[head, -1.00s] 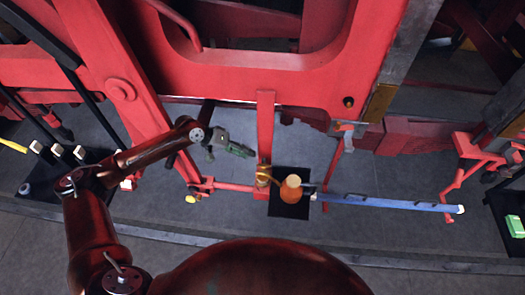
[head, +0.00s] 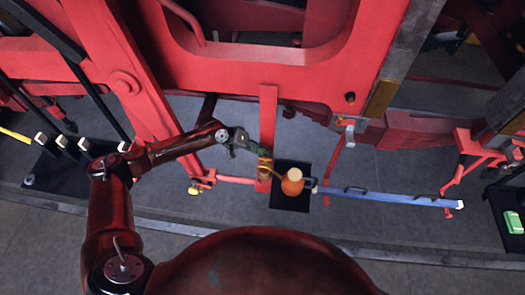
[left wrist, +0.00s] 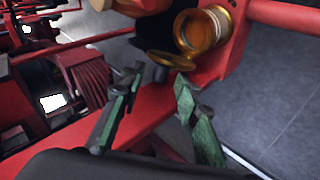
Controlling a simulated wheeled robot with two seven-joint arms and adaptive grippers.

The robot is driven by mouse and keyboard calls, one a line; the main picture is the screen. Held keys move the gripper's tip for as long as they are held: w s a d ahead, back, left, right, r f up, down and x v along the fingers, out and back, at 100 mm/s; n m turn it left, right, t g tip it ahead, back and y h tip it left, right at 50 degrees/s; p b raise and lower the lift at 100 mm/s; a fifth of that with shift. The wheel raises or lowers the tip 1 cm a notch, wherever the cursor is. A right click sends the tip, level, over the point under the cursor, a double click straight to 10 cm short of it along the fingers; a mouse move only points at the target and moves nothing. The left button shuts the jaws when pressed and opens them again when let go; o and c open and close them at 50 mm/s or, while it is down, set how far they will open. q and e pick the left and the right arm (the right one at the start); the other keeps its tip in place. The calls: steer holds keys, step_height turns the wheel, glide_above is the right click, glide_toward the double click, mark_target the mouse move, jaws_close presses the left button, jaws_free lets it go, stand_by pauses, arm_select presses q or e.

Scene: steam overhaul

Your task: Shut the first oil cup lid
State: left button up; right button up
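The brass oil cup (head: 265,166) sits on the red bar in front of me, partly hidden by my gripper in the head view. In the left wrist view the round cup (left wrist: 203,28) is at the top, its mouth showing. Its brass lid (left wrist: 172,60) hangs open at the cup's near side. My left gripper (head: 251,150) is just left of and above the cup in the head view. In the left wrist view its green fingers (left wrist: 158,80) are apart and empty, with the lid just beyond the tips. My right gripper is not in view.
An orange can (head: 292,187) with a pale top stands on a black mat (head: 289,206) just right of the cup. A blue bar (head: 385,197) extends rightward from there. Red frame parts (head: 268,120) surround the cup.

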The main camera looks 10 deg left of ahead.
mark_target(265, 159)
arm_select(q)
steer(key=shift+c, duration=0.4)
jaws_close()
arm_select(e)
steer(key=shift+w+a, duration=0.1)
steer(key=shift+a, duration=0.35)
